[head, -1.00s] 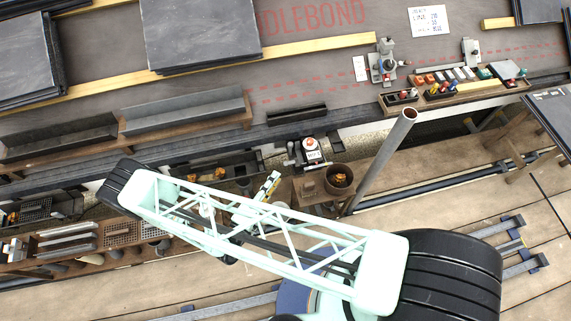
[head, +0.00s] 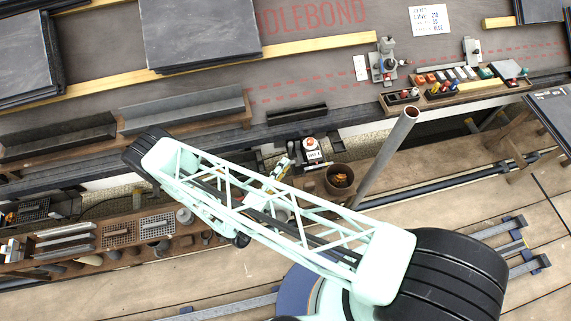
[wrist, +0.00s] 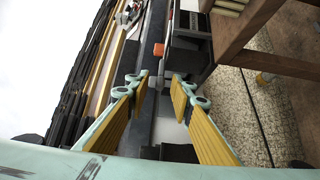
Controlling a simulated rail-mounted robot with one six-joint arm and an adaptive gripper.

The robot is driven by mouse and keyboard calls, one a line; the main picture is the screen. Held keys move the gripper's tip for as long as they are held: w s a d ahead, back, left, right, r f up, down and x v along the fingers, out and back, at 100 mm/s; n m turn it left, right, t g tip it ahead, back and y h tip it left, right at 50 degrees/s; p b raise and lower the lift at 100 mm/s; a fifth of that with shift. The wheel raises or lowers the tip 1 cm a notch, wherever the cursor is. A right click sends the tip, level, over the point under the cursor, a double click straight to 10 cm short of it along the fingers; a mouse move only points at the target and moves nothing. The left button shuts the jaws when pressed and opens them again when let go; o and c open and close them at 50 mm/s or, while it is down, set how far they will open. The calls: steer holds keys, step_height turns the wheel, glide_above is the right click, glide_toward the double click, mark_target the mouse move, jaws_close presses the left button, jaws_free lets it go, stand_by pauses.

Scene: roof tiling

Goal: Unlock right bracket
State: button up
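My gripper (wrist: 160,84) is open and empty in the wrist view, its two yellow-padded fingers spread apart. A grey rail (wrist: 157,55) runs beyond the gap between them, with a small orange block (wrist: 158,50) near it. In the head view, two grey metal fixtures stand on the roof: a larger one (head: 384,62) right of centre and a smaller one (head: 472,52) farther right. I cannot tell which is the right bracket, or whether it is locked. My arm link covers the middle of the head view, and the gripper is not clearly visible there.
A wooden tray of coloured tools (head: 455,92) lies on the roof edge. A pale upright pole (head: 385,160) rises right of my arm. A boxy unit with an orange-and-white top (head: 311,148) and a brown bucket (head: 340,178) are close to the arm. Stacked slates (head: 200,35) lie upper left.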

steer(key=shift+x, duration=0.85)
steer(key=shift+c, duration=0.4)
jaws_close()
